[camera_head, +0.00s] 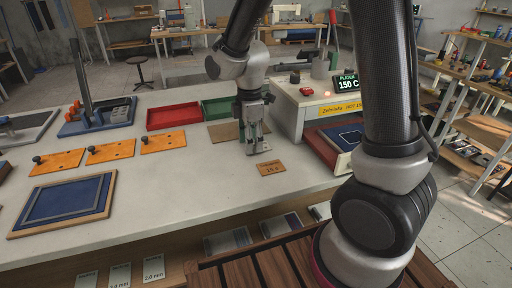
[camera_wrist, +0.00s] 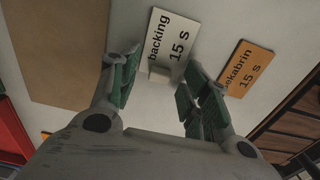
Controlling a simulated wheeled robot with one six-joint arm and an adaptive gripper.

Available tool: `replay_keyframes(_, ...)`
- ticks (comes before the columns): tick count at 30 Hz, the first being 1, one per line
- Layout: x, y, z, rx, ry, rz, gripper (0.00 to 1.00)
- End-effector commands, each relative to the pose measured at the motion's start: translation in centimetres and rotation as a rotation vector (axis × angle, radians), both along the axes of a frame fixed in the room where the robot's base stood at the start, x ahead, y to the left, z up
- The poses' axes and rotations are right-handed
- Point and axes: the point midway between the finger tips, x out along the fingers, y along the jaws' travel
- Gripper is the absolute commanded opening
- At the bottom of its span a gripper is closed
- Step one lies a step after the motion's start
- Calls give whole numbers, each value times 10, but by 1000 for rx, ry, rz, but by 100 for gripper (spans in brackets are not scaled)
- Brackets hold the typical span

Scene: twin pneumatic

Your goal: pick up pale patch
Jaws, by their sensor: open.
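My gripper (camera_head: 255,148) hangs over the bench beside the brown board, fingers pointing down. In the wrist view my gripper (camera_wrist: 160,74) is open, its green-padded fingers apart. A white card (camera_wrist: 173,45) reading "backing 15 s" lies ahead of and partly between the fingertips. A small pale piece (camera_wrist: 158,75) shows at the card's lower edge, between the fingers; I cannot tell whether it is the pale patch or part of the card. No other pale patch can be made out. Nothing is visibly held.
An orange card (camera_head: 271,168) lies right of my gripper, also in the wrist view (camera_wrist: 238,68). The brown board (camera_head: 225,133) is at left. The hot press (camera_head: 337,107), showing 150 C, stands right. Red (camera_head: 173,116) and green (camera_head: 219,109) trays are behind left. Bare bench lies in front.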

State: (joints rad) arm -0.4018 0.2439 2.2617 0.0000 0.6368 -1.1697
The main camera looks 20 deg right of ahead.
Motion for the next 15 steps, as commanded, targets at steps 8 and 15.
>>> replay_keyframes(8, 0, 0, -1, 0, -1, -1, 34)
replay_keyframes(15, 0, 0, -1, 0, -1, -1, 8)
